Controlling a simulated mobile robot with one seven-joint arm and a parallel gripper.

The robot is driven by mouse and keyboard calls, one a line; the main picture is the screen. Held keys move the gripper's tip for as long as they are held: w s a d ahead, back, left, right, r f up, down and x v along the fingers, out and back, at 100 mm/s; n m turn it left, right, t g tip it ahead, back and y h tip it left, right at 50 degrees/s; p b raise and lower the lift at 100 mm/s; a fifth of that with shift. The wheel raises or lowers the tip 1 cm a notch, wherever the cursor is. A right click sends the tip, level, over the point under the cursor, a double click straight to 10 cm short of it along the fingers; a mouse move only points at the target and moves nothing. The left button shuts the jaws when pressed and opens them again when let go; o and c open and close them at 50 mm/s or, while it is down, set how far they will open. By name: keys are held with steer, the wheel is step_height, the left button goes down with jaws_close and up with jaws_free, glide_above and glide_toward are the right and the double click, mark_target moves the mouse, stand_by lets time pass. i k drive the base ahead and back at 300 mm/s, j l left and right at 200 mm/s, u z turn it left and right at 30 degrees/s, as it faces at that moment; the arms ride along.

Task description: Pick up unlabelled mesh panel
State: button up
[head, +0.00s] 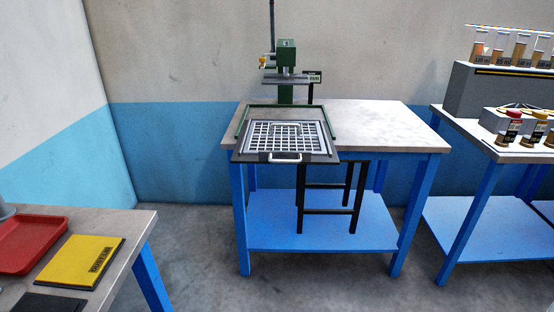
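A mesh panel (287,137) with a pale square grid and a dark frame lies flat at the front left of the middle table. A pale handle (285,157) is at its near edge, which overhangs the table front. I see no label on it. A green guide frame (330,128) runs around its back and sides. On the left table a yellow panel (85,258) bears dark lettering. A dark flat piece (50,303) in front of it is cut off by the picture edge, and I cannot tell what it is. My gripper is not in view.
A green press-like machine (286,55) stands behind the mesh panel. A black stand (330,196) is under the panel's overhang. A red tray (30,243) is on the left table. Bottles and jars (507,128) stand on the right table. The middle table (385,125) is clear at right.

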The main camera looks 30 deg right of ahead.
mark_target(323, 152)
steer(key=z, duration=1.25)
